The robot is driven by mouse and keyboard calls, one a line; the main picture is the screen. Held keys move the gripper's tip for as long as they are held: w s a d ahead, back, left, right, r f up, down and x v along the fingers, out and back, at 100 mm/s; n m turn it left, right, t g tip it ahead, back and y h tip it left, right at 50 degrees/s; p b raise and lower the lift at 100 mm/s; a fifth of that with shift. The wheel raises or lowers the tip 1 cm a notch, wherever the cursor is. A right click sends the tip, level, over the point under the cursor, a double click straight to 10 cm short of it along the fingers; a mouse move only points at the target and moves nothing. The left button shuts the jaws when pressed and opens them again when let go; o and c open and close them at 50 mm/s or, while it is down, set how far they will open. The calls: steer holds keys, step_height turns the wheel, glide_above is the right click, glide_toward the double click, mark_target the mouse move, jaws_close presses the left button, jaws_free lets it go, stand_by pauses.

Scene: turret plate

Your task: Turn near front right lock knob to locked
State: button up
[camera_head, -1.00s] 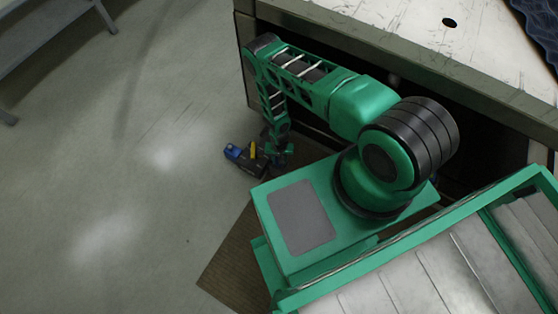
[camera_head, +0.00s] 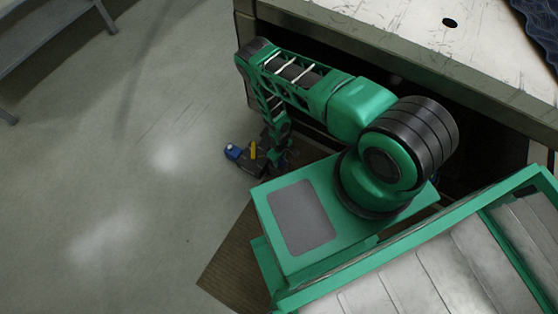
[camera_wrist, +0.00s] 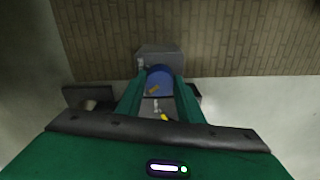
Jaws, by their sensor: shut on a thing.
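A blue knob (camera_wrist: 160,73) shows in the wrist view between my two green fingers, with a small amber mark just below it. My gripper (camera_wrist: 160,82) is shut on this knob, one finger against each side. Grey and dark housing surrounds the knob. In the head view, the dark device with a blue part (camera_head: 232,152) and a yellow piece (camera_head: 253,150) is low by the floor, left of my base. My gripper (camera_head: 270,162) is there too, small and partly hidden by my arm. The knob's exact turn angle cannot be told.
A worn white-topped bench (camera_head: 400,45) stands at the back right, close behind my arm. A brown ribbed mat (camera_head: 235,265) lies beside my base. Open grey floor (camera_head: 120,170) is to the left, with a grey step (camera_head: 50,35) at the far left corner.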

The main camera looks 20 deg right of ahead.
steer(key=shift+w+n, duration=0.1)
steer(key=shift+n, duration=0.9)
steer(key=o, duration=1.1)
step_height(320, 180, up, 11)
steer(key=shift+f, duration=0.1)
